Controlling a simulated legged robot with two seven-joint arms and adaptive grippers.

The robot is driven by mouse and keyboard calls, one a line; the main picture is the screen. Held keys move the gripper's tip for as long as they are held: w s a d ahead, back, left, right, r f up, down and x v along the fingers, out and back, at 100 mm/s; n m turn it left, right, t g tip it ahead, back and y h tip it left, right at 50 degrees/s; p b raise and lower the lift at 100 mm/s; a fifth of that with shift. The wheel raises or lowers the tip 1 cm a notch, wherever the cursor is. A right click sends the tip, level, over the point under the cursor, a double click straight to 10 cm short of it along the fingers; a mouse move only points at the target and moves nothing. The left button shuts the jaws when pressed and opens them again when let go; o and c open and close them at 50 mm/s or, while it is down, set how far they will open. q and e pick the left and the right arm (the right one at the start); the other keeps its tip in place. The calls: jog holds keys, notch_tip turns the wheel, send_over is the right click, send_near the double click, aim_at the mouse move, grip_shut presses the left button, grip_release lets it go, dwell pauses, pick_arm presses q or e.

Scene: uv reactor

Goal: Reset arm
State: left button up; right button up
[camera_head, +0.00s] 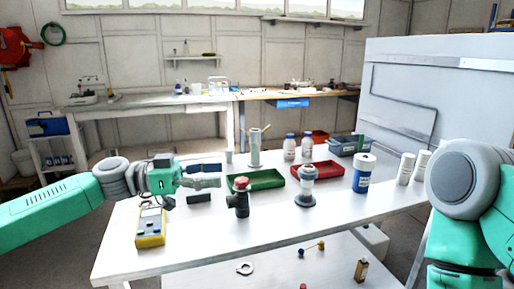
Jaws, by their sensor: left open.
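My left arm comes in from the left, green with grey joints. My left gripper (212,176) is open over the left part of the white table (270,232), pointing right, with nothing seen between its fingers. It is left of the green tray (262,180) and above and behind the yellow meter (150,228). My right arm shows at the right edge as a large grey joint and green links. Its gripper is out of the picture.
A dark valve fitting (240,200), a grey-white cylinder fitting (305,188), a red tray (328,170), a blue-labelled jar (363,174) and white bottles (405,168) stand on the table. A large grey panel (430,85) rises behind at right. The table's front strip is mostly clear.

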pick_arm(q)
jog(key=s+d+f+n+g+y, duration=0.3)
jog(key=s+d+f+n, duration=0.1)
jog(key=s+d+f, duration=1)
jog(key=s+d+f+n+g+y, duration=0.1)
jog(key=s+d+f+n+y, duration=0.25)
jog(key=s+f, duration=0.85)
pick_arm(e)
jog(key=s+d+f+n+g+h, duration=0.1)
jog(key=s+d+n+g+h, duration=0.1)
jog(key=s+d+n, duration=0.55)
pick_arm(q)
jog(key=s+a+f+n+y, duration=0.55)
jog(key=s+a+f, duration=0.65)
jog(key=a+f, duration=0.3)
jog(key=a+n+t+y, duration=0.3)
jog(key=a+y, duration=0.3)
jog(key=a, duration=1.6)
notch_tip(320, 180, down, 6)
jog(key=b, duration=0.7)
jog(key=shift+s+d, duration=0.25)
jog(key=shift+d, duration=0.15)
pick_arm(e)
notch_tip(320, 180, down, 7)
jog(key=w+m, duration=0.2)
jog(key=shift+d, duration=0.45)
